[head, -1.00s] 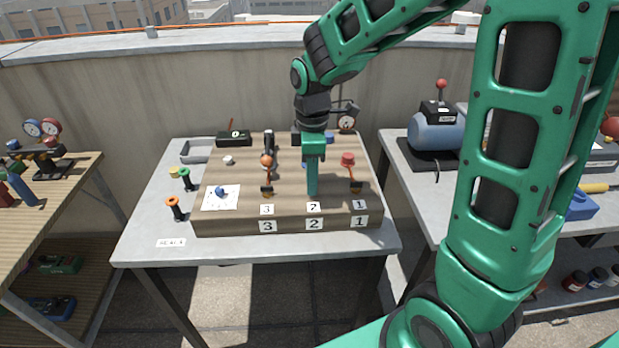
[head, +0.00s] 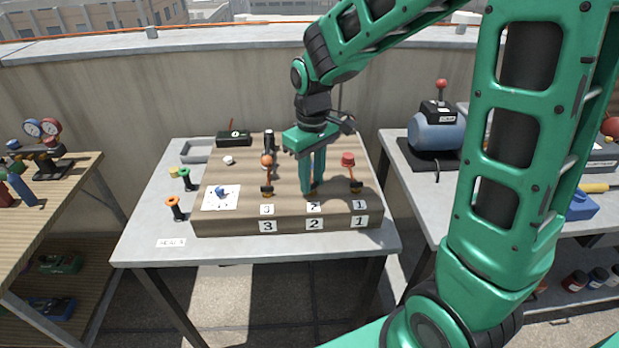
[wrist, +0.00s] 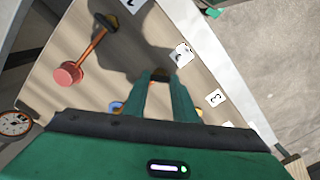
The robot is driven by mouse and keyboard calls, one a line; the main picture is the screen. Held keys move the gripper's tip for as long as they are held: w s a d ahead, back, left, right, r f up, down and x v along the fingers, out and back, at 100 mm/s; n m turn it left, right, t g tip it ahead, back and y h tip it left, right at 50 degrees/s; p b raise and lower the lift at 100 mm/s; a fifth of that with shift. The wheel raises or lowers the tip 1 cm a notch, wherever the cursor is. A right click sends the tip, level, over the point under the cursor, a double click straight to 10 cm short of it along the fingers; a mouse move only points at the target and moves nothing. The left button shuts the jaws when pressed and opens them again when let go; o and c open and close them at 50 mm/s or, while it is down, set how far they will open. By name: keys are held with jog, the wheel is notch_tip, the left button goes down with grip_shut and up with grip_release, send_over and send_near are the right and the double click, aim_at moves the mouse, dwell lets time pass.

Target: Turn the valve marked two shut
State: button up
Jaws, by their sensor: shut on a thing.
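My gripper (head: 312,191) points down at the valve above the label 2 (head: 313,224) on the wooden board (head: 240,222). Its fingers are closed on the valve marked two, which is mostly hidden; a dark part (wrist: 160,73) shows between the fingertips in the wrist view, beside a tilted number tag (wrist: 181,54). Valve one, with a red knob (head: 347,159), stands to the right. Valve three, with an orange knob (head: 266,160), stands to the left. How far valve two is turned cannot be seen.
A white card with a blue knob (head: 221,191) lies on the board's left. A gauge (wrist: 15,123) shows at the wrist view's left edge. A blue compressor (head: 437,135) stands on the right bench.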

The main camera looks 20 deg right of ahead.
jog(key=m, duration=0.4)
jog(key=shift+m, duration=1.8)
jog(key=o, duration=1)
jog(key=shift+o, duration=0.2)
notch_tip(320, 180, up, 11)
